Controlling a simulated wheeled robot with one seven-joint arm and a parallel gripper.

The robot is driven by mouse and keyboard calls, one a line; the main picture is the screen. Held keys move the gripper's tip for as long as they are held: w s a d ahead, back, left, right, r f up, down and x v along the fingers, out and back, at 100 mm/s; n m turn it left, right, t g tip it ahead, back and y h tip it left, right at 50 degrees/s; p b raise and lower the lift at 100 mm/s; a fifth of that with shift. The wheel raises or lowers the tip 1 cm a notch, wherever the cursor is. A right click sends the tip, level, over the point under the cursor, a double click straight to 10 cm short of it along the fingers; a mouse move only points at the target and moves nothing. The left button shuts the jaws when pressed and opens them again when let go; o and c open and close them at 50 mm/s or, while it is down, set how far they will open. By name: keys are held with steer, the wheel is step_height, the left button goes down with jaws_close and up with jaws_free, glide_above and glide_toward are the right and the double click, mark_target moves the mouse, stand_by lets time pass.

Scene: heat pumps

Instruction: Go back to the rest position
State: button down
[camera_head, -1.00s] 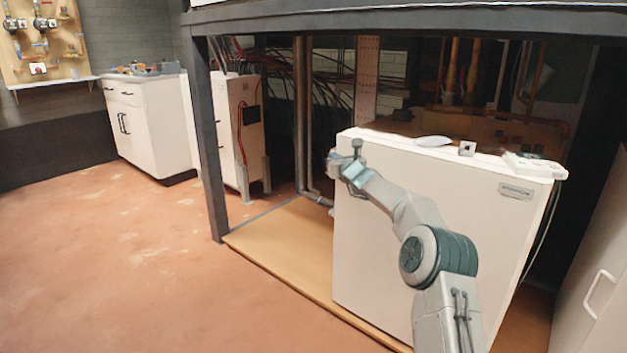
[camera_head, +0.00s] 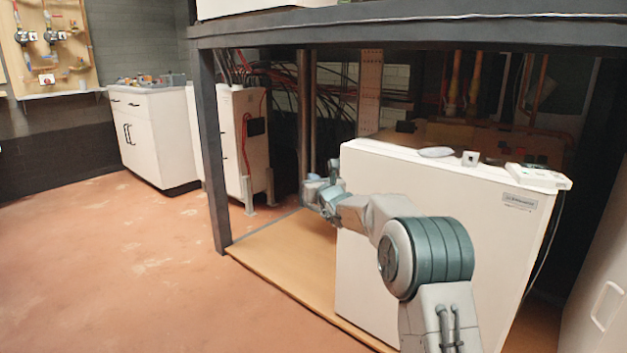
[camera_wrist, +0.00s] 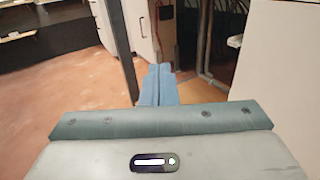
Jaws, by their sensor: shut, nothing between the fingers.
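My gripper (camera_wrist: 158,85) shows in the wrist view with its two blue fingers together and nothing between them. In the head view my arm reaches from the lower right toward the left edge of a white heat pump cabinet (camera_head: 420,255). The gripper end is near that cabinet's upper left corner, and its fingertips are hard to make out there. In the wrist view the fingers point toward the wooden base and the floor, with the white cabinet (camera_wrist: 282,70) to the right.
A dark metal frame post (camera_head: 212,150) and overhead beam (camera_head: 400,32) surround the cabinet. Small items, including a white device (camera_head: 538,176), lie on the cabinet top. White cupboards (camera_head: 155,135) stand at the back left. The reddish floor (camera_head: 120,270) at left is clear.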

steer(key=s+a+r+n+g+y+p, duration=0.2)
steer(key=s+r+n+g+y+p, duration=0.35)
steer(key=s+r+n+p, duration=1.6)
steer(key=s+d+r+n+g+h+p, duration=0.2)
steer(key=s+d+p, duration=0.4)
steer(key=s, duration=0.5)
steer(key=s+d+r+n+g+h+p, duration=0.3)
steer(key=s+d+h+p, duration=0.3)
steer(key=s, duration=0.5)
steer(key=s+d+r+n+g+h+p, duration=0.3)
steer(key=s+p, duration=0.5)
steer(key=s, duration=0.3)
steer(key=d+n+h, duration=0.1)
steer(key=d+n, duration=0.1)
steer(key=d, duration=0.1)
steer(key=shift+s+d, duration=0.15)
steer(key=shift+s, duration=0.15)
steer(key=shift+r+g, duration=0.1)
steer(key=shift+g, duration=0.15)
